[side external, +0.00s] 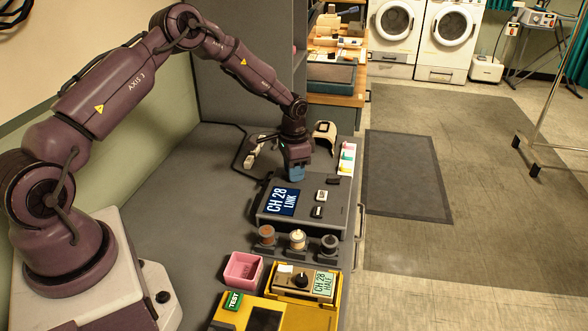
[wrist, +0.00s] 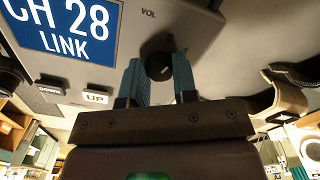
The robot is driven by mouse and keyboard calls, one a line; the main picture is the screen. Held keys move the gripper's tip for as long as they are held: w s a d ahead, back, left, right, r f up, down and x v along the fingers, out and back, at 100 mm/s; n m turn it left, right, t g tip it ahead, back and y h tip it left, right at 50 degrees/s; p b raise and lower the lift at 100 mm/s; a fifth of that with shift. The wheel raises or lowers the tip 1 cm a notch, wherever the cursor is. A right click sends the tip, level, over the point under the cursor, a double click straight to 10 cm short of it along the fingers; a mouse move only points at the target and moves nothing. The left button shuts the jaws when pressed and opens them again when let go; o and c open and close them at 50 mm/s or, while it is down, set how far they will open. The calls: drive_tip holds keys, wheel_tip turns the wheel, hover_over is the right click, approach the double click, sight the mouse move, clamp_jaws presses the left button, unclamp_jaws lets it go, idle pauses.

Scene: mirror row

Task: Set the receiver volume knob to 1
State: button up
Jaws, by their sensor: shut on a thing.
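The receiver (side external: 318,203) is a grey box with a blue display (side external: 283,202) reading CH 28 LINK; the display also shows in the wrist view (wrist: 66,30). The black volume knob (wrist: 158,66) sits near the VOL label on the receiver panel. My gripper (side external: 295,174) is over the far left part of the receiver. In the wrist view its blue fingers (wrist: 156,62) are on both sides of the knob, shut on it. I cannot read the knob's setting, and the gripper hides the knob in the side view.
UP (wrist: 95,97) and DOWN (wrist: 49,89) buttons are on the receiver. Several round jars or knobs (side external: 297,240), a pink box (side external: 243,269) and a yellow unit reading CH 28 HALF (side external: 324,282) stand in front. A beige stand (side external: 325,132) is behind my gripper.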

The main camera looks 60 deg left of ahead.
drive_tip(key=m, duration=0.5)
drive_tip(key=shift+m, duration=0.3)
idle(0.4)
drive_tip(key=o, duration=0.9)
drive_tip(key=shift+r, duration=0.15)
wheel_tip(320, 180, up, 13)
drive_tip(key=shift+f, duration=0.1)
